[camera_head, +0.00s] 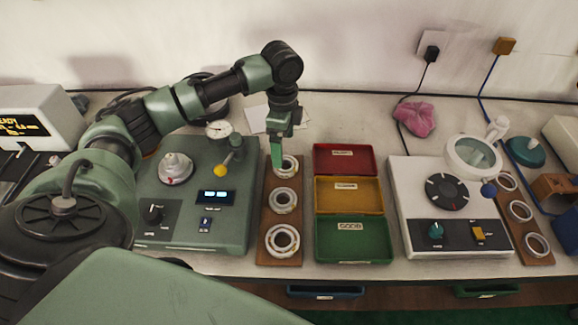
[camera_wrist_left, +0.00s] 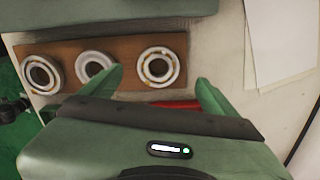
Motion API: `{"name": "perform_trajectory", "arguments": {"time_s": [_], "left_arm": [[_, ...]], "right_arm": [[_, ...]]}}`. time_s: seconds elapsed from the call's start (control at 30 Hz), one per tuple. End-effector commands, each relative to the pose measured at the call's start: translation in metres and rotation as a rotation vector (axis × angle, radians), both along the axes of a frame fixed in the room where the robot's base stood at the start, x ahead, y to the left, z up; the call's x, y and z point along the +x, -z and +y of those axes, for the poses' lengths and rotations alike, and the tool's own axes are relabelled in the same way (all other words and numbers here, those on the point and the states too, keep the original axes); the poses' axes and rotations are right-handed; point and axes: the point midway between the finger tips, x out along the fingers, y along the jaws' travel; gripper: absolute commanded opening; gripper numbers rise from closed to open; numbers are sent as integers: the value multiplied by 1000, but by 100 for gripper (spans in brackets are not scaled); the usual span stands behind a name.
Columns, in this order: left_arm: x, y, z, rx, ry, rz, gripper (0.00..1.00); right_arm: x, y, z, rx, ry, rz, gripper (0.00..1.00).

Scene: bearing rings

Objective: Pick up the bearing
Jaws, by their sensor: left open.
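Three pale metal bearings lie in a row on a wooden board (camera_head: 268,222), beside the green machine. The back bearing (camera_head: 292,166) is partly hidden by my left gripper (camera_head: 277,164) in the head view. The middle bearing (camera_head: 283,210) and front bearing (camera_head: 282,254) are in plain sight. In the left wrist view my left gripper (camera_wrist_left: 160,84) is open, its two green fingers apart. The back bearing (camera_wrist_left: 141,66) appears in line with the gap between them, with nothing gripped. The left finger overlaps the middle bearing (camera_wrist_left: 84,66) in that view. My right gripper is not in view.
Red (camera_head: 345,147), yellow (camera_head: 348,207) and green (camera_head: 353,253) trays stand close to the right of the board, empty. The green machine (camera_head: 225,225) is close on its left. A white machine (camera_head: 420,190) and another board with rings (camera_head: 521,222) are further right.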

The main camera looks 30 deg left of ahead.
Motion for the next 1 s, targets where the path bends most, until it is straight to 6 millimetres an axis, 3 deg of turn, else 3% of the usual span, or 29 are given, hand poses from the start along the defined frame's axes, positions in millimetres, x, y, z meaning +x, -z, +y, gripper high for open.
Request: {"name": "perform_trajectory", "arguments": {"time_s": [0.5, 0.77, 0.8, 1.0], "left_arm": [[5, 64, -10, 1, 1, 1, 90], [5, 68, -10, 1, 1, -1, 90], [5, 68, -10, 1, 1, -1, 87], [5, 68, -10, 0, 1, -1, 31]], "right_arm": [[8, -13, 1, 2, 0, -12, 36], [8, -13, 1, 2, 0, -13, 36], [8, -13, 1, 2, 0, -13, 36], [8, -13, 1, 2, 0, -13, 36]]}}
